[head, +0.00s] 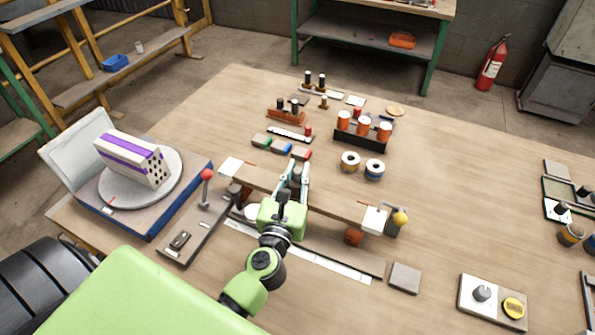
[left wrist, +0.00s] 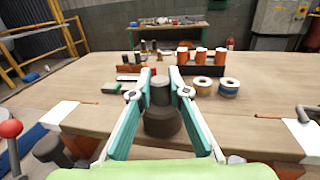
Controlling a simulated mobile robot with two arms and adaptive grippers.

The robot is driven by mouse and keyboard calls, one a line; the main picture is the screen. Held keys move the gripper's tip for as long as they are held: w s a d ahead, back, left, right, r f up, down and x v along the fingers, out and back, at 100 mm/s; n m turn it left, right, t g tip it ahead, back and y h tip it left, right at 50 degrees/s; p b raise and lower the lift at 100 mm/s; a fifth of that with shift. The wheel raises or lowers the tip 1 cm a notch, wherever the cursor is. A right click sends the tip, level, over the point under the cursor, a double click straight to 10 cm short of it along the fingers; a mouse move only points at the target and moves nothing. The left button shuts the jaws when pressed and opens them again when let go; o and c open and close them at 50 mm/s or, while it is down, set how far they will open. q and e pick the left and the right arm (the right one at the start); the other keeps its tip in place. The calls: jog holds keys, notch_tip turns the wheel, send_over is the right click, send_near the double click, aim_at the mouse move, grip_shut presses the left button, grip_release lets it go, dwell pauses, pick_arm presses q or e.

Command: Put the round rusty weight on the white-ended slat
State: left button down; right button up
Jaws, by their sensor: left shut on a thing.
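My left gripper (head: 299,168) is shut on the round rusty weight (head: 295,176), a dark brown piece with a narrow knob and a wider round base. In the left wrist view the weight (left wrist: 163,122) stands upright between the fingertips (left wrist: 160,88), gripped at its knob. The white-ended slat (head: 335,206) is a wooden strip with a white patch at each end. The weight is over the middle of the slat; I cannot tell whether its base touches it. In the left wrist view the slat (left wrist: 245,132) runs behind and to both sides of the weight. My right gripper is not seen.
A red-knobbed lever (head: 206,175) stands left of the slat, and a yellow-topped post (head: 400,218) at its right end. A striped hollow brick (head: 135,158) lies on a round turntable at left. Two tape rolls (head: 350,161) lie beyond the slat. The table's right middle is clear.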

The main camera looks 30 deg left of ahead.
pick_arm(q)
jog(key=shift+r, duration=0.3)
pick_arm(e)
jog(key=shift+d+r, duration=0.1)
pick_arm(q)
jog(key=shift+f, duration=0.1)
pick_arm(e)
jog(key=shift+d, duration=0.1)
pick_arm(q)
jog(key=shift+f, duration=0.1)
jog(key=c, duration=1.9)
grip_release()
jog(key=shift+f, duration=0.15)
jog(key=shift+s, duration=0.1)
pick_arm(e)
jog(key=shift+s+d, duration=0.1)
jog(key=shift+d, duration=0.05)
